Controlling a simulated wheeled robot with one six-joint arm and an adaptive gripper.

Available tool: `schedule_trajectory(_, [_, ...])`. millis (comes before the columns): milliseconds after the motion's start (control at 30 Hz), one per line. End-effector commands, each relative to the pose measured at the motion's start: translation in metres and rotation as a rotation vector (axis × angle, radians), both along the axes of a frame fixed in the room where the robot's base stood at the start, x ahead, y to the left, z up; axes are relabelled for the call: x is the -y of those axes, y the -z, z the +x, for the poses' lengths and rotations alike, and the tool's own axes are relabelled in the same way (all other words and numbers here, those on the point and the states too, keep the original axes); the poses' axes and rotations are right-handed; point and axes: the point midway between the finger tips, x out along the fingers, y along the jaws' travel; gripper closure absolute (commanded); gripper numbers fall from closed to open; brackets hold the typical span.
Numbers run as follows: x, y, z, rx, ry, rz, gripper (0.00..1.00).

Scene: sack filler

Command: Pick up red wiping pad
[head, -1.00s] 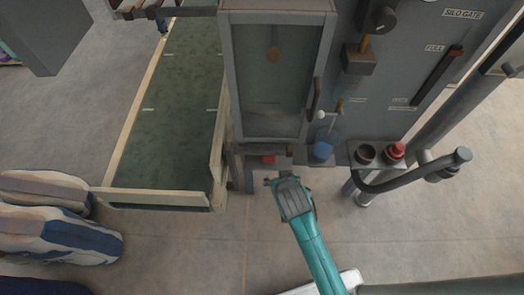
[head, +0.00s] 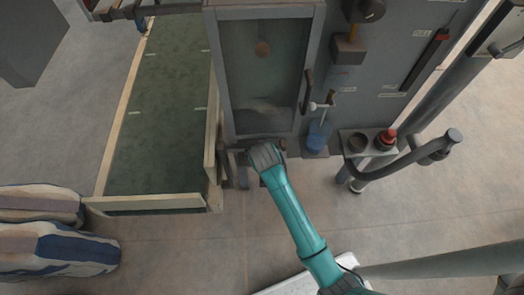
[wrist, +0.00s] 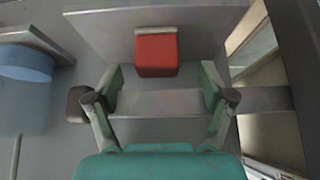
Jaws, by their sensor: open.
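The red wiping pad (wrist: 156,56) shows in the wrist view as a small red block with a pale strip along its far edge. It sits on a grey ledge (wrist: 95,32), centred ahead of my gripper. My gripper (wrist: 160,80) is open and empty, its two teal fingers spread wide. The pad lies beyond the fingertips, in line with the gap between them, and I see no contact. In the head view my gripper (head: 248,150) is at the foot of the glass-fronted cabinet (head: 262,80). The pad is hidden there behind it.
A blue container (head: 319,133) stands right of my gripper; it is on the left in the wrist view (wrist: 25,63). A bracket with a dark cup (head: 357,143) and a red knob (head: 384,138) is further right. A wood-edged green bed (head: 160,110) lies left.

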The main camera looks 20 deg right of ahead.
Motion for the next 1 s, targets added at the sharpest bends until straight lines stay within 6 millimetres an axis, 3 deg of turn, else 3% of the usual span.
schedule_trajectory(300, [0.010, 0.035, 0.020, -0.001, 0.001, 0.000, 0.19])
schedule_trajectory(600, [0.010, 0.039, 0.023, 0.000, 0.000, 0.000, 0.19])
schedule_trajectory(667, [0.010, 0.039, 0.023, 0.000, 0.000, 0.000, 0.29])
schedule_trajectory(867, [0.010, 0.039, 0.022, 0.000, 0.000, 0.000, 0.79])
schedule_trajectory(900, [0.010, 0.039, 0.022, 0.000, 0.000, 0.000, 0.83])
schedule_trajectory(1000, [0.010, 0.039, 0.022, 0.000, 0.000, 0.000, 0.83])
